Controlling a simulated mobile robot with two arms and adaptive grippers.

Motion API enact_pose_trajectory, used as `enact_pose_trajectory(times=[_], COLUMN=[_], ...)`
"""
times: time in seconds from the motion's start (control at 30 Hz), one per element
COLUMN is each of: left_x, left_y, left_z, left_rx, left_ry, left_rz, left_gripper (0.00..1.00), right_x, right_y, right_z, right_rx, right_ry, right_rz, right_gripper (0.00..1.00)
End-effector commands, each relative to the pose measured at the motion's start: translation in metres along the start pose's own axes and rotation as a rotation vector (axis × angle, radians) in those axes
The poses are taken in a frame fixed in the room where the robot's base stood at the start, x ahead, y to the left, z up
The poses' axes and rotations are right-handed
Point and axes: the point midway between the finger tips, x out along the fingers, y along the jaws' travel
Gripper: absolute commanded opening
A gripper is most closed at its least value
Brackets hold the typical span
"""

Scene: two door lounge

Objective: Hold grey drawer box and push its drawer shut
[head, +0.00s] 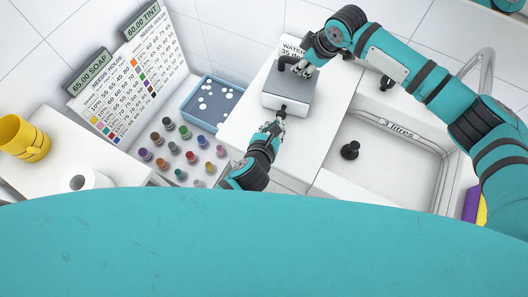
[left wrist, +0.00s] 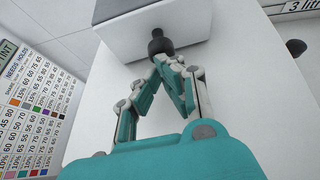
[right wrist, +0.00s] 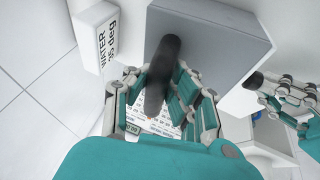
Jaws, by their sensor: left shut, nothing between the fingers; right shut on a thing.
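The grey drawer box (head: 293,92) stands on the white counter, with a black handle (head: 288,61) on top. My right gripper (head: 304,68) is shut on this black bar handle, which also shows in the right wrist view (right wrist: 162,70). The drawer's pale front (left wrist: 185,28) carries a black knob (left wrist: 160,44). My left gripper (left wrist: 172,62) is shut and empty, its fingertips at the knob, touching or almost touching it. No clear gap shows between drawer and box; I cannot tell whether the drawer is fully shut.
A white sink (head: 375,165) lies right of the box. A blue tray (head: 206,121) with white pieces and several coloured bottles (head: 190,157) stand left. A white WATER block (right wrist: 97,38) is beside the box. Yellow cups (head: 22,138) are far left.

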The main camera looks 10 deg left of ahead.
Motion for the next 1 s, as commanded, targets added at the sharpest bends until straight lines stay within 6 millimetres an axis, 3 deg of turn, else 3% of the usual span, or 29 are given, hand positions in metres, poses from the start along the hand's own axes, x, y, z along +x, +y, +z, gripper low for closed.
enact_pose_trajectory(times=[0.37, 0.53, 0.7, 1.0], left_x=[0.003, -0.006, -0.033, -0.101], left_y=[0.002, 0.002, 0.001, 0.0], left_z=[0.004, -0.002, -0.021, -0.021], left_rx=[0.0, 0.0, 0.003, 0.001], left_ry=[-0.007, -0.004, 0.004, 0.003], left_rz=[0.004, 0.003, 0.002, 0.001], left_gripper=[0.0, 0.0, 0.0, 0.0], right_x=[0.003, 0.003, 0.003, 0.001], right_y=[-0.004, -0.005, -0.004, -0.002], right_z=[0.002, 0.002, 0.002, 0.001], right_rx=[-0.003, -0.003, -0.002, -0.001], right_ry=[-0.006, -0.006, -0.006, -0.003], right_rz=[-0.01, -0.012, -0.01, -0.005], right_gripper=[0.0, 0.0, 0.0, 0.0])
